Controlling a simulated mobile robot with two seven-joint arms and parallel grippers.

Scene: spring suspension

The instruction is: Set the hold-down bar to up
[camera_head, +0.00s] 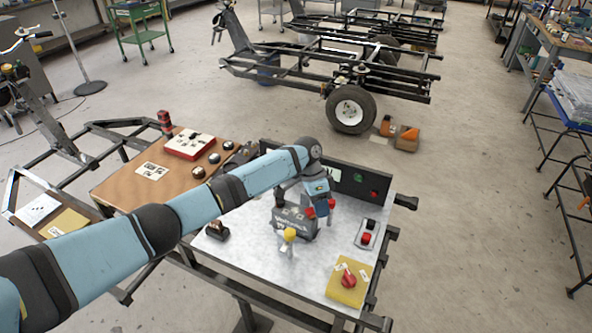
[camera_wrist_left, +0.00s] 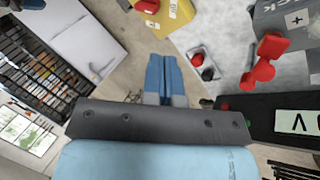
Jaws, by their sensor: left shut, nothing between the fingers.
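A grey battery-like box (camera_head: 292,222) with white lettering stands on the metal bench top. Its corner with a plus mark (camera_wrist_left: 298,20) shows at the upper right of the left wrist view, beside a red terminal part (camera_wrist_left: 264,62). I cannot clearly pick out the hold-down bar or its position; my left wrist hides part of the box. A yellow-topped handle (camera_head: 290,235) stands at the box's front. My left gripper (camera_wrist_left: 164,58) is shut and empty. In the head view it hangs close to the box's right side, and its contact cannot be told. My right gripper is not in view.
A box with red and black buttons (camera_head: 367,234) and a yellow plate with a red knob (camera_head: 348,281) lie at the right. A dark panel (camera_head: 345,179) with green and red lights closes the back. A small dark fixture (camera_head: 216,229) stands at the left.

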